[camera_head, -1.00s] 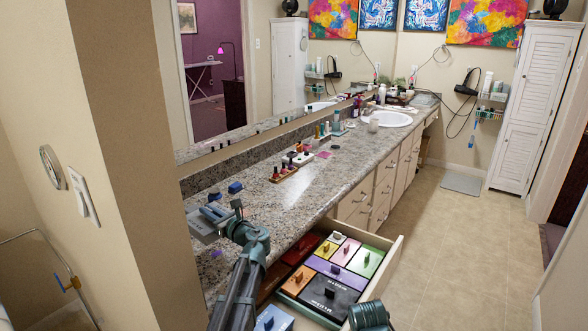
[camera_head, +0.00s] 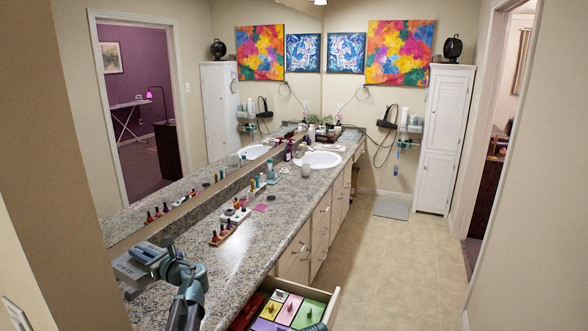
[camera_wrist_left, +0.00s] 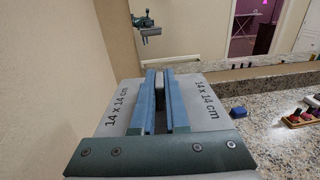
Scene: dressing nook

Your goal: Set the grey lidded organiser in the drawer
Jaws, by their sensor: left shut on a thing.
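The grey lidded organiser (camera_head: 132,270) is at the lower left of the head view, at the near left end of the counter. My left gripper (camera_head: 160,262) is shut on its knob. In the left wrist view, the blue fingers (camera_wrist_left: 166,100) close around the knob, and the grey lid (camera_wrist_left: 205,100) bears "14 x 14 cm" marks. I cannot tell whether the organiser touches the counter. The open drawer (camera_head: 332,303) shows at the bottom of the head view, right of my left arm. Its near part is cut off by the frame. My right gripper is out of view.
The drawer holds lidded boxes, including a green one (camera_head: 309,313) and a pink one (camera_head: 289,309). Nail polish bottles on a wooden stand (camera_head: 221,236) are on the granite counter (camera_head: 255,245). The mirror and wall are close on the left.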

